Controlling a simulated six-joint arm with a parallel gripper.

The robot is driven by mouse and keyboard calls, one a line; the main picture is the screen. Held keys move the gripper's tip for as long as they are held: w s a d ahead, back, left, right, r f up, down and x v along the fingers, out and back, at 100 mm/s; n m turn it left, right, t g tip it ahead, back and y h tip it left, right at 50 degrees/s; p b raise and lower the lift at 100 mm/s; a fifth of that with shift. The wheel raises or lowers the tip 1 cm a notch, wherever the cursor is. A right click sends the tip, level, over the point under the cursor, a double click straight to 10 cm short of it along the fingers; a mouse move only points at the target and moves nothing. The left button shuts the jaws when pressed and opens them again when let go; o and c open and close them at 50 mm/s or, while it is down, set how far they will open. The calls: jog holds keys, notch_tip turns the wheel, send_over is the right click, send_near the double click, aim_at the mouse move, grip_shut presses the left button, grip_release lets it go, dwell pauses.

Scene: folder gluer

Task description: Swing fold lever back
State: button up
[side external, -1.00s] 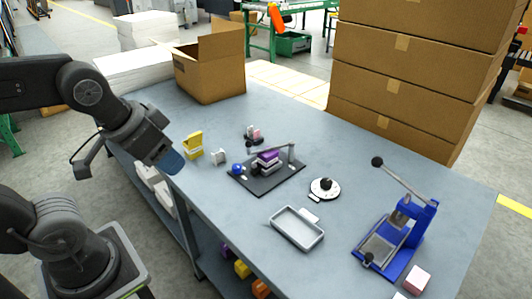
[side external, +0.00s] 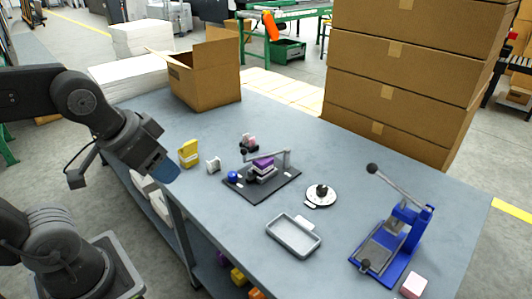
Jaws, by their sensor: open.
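The folder gluer is a dark base plate (side external: 278,190) near the middle of the table, with a purple block (side external: 263,164) on grey parts. The fold lever (side external: 268,153) is a grey bar running left from a post at the plate's right side, over the purple block, to a dark knob at its left end. A blue ball (side external: 233,176) sits at the plate's left corner. My gripper (side external: 164,171) is at the table's left edge, well left of the lever and apart from it. It is open; its fingers are small and dark here.
A yellow part (side external: 188,153) and a small white part (side external: 212,165) stand between my gripper and the plate. A round white disc (side external: 321,196), a grey tray (side external: 293,236) and a blue press (side external: 408,243) lie to the right.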

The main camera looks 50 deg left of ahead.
jog(key=w+a+r+g, duration=0.2)
jog(key=w+r, duration=0.1)
jog(key=w, duration=0.6)
jog(key=g, duration=0.4)
send_over(244, 152)
notch_tip(244, 152, down, 12)
jog(key=f, duration=0.8)
jog(key=a+f, duration=0.1)
jog(key=f, duration=0.3)
jog(key=shift+w+f, duration=0.35)
grip_shut()
